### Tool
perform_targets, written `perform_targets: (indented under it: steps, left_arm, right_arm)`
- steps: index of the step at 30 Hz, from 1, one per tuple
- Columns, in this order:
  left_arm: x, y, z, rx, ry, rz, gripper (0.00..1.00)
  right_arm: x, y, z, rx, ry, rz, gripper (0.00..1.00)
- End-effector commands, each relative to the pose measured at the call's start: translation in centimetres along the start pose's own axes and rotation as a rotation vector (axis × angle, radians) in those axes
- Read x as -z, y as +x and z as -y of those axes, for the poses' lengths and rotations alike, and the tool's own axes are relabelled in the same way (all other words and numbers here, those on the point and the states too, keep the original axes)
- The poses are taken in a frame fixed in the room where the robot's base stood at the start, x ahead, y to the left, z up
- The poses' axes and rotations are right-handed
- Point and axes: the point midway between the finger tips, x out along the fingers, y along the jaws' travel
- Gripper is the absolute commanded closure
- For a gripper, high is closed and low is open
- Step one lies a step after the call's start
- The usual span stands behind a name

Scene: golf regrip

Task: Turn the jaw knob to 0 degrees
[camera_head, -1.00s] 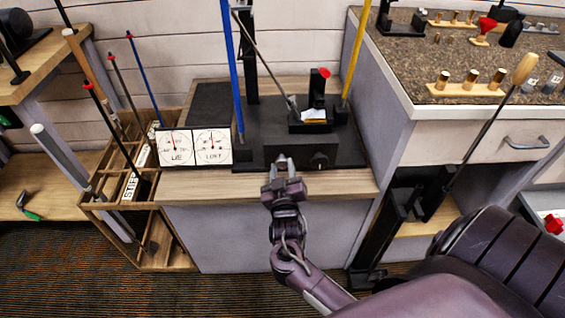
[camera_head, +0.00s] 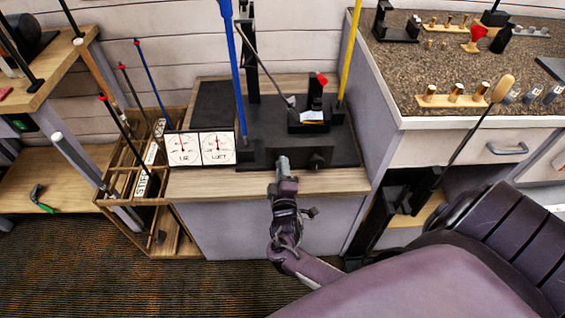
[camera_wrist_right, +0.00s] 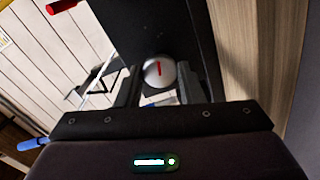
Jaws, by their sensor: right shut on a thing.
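The jaw knob (camera_wrist_right: 159,71) is a round pale grey knob with a red line on its face. In the right wrist view it sits between the two dark fingers of my right gripper (camera_wrist_right: 158,86), which is shut on it. The red line looks near upright there, slightly tilted. My left gripper is not in view.
Two white dial gauges (camera_head: 200,149) stand left of the gripper. A red-topped clamp (camera_head: 316,90), a blue shaft (camera_head: 229,70) and a yellow shaft (camera_head: 349,55) rise behind.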

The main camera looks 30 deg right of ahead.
Motion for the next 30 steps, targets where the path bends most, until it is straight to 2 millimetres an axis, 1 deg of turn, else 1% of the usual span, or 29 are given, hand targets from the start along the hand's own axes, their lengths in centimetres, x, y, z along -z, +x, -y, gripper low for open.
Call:
perform_targets:
  steps: [1,9,30]
  left_arm:
    - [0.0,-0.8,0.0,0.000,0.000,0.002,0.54]
    - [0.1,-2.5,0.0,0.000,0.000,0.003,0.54]
    - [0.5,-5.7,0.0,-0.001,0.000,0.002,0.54]
  right_arm:
    - [0.2,0.0,-0.3,0.001,-0.045,-0.001,0.89]
    - [0.2,0.0,-0.2,0.002,-0.302,-0.002,0.89]
    - [0.1,0.0,-0.1,0.001,-0.966,-0.002,0.89]
